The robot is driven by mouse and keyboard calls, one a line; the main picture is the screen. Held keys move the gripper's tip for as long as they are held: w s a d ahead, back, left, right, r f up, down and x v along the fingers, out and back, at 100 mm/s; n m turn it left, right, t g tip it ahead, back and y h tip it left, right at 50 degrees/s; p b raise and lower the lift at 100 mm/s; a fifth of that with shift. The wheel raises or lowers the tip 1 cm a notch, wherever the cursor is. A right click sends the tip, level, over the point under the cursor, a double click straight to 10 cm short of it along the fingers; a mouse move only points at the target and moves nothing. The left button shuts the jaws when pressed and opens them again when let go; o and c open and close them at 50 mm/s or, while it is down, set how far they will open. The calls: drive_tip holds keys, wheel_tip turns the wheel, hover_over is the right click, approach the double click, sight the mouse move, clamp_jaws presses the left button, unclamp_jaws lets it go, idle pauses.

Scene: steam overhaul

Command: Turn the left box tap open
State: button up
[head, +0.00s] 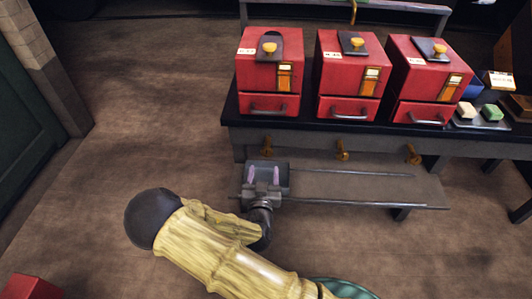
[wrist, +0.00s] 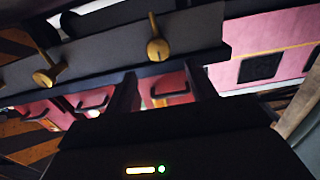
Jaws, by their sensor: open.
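The left box tap (head: 268,143) is a brass tap on the bench's front edge, below the left red box (head: 270,75). In the wrist view, which looks inverted, this tap (wrist: 157,48) sits near the board's end, with its thin part pointing up in the picture. My gripper (head: 264,174) is open and empty, just below and in front of the left tap, apart from it. In the wrist view its two dark fingers (wrist: 163,88) stand spread, with the tap beyond their tips. Whether the tap is open or shut I cannot tell.
A middle tap (head: 341,150) and a right tap (head: 413,154) sit along the same edge. The middle red box (head: 350,70) and right red box (head: 425,75) stand on the bench. A low grey shelf (head: 365,190) extends right of my gripper.

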sight(267, 153)
drive_tip(key=w, duration=0.3)
drive_tip(key=w+b, duration=0.1)
drive_tip(key=w, duration=0.4)
drive_tip(key=shift+w+d+b, duration=0.35)
drive_tip(key=shift+d, duration=0.05)
drive_tip(key=shift+w+a, duration=0.1)
drive_tip(key=shift+w, duration=0.4)
drive_tip(key=c, duration=0.9)
drive_tip(key=shift+r, duration=0.1)
